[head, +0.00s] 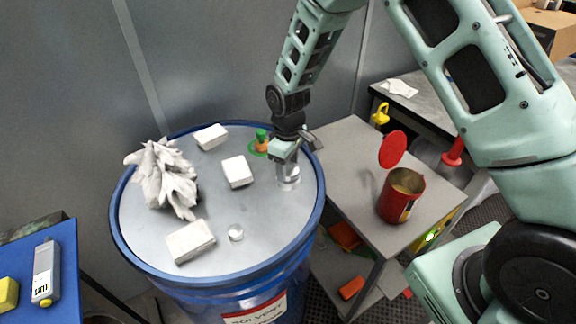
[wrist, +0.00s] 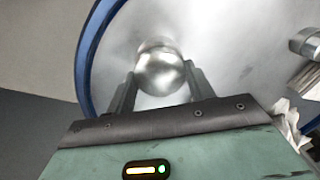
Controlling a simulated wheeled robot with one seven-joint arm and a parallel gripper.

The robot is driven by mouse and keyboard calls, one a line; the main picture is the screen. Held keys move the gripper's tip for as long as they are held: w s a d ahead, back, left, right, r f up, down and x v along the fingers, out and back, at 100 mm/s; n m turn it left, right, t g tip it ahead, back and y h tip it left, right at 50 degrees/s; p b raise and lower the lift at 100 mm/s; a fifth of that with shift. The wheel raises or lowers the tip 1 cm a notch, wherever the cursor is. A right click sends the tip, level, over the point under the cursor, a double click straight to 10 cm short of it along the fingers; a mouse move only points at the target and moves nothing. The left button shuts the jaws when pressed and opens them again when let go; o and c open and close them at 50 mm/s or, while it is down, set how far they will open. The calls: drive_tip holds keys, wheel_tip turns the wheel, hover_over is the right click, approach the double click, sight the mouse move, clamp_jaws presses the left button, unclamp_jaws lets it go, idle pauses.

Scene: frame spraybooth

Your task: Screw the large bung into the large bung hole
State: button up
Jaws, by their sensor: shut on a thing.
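The large bung (head: 289,181) is a shiny silver metal plug at the right side of the blue drum's grey lid (head: 215,200). My gripper (head: 284,158) reaches down over it and is shut on it. In the wrist view the rounded bung (wrist: 160,72) sits between the two dark fingers of my gripper (wrist: 163,88), with the lid behind it. The large bung hole is not visible; the bung and gripper may cover it. I cannot tell whether the bung is seated or upright in it.
The lid also bears a crumpled white rag (head: 165,178), several white blocks (head: 190,241), a small silver cap (head: 236,232) and a green-and-orange item (head: 261,140) close to my gripper. A grey cart (head: 350,150) with an open red can (head: 400,196) stands right.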

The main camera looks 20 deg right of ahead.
drive_tip(key=m, duration=0.4)
drive_tip(key=shift+m, duration=0.3)
drive_tip(key=m, duration=0.4)
drive_tip(key=shift+m+p, duration=0.3)
drive_tip(key=shift+p, duration=0.05)
drive_tip(key=o, duration=0.6)
drive_tip(key=shift+o, duration=0.2)
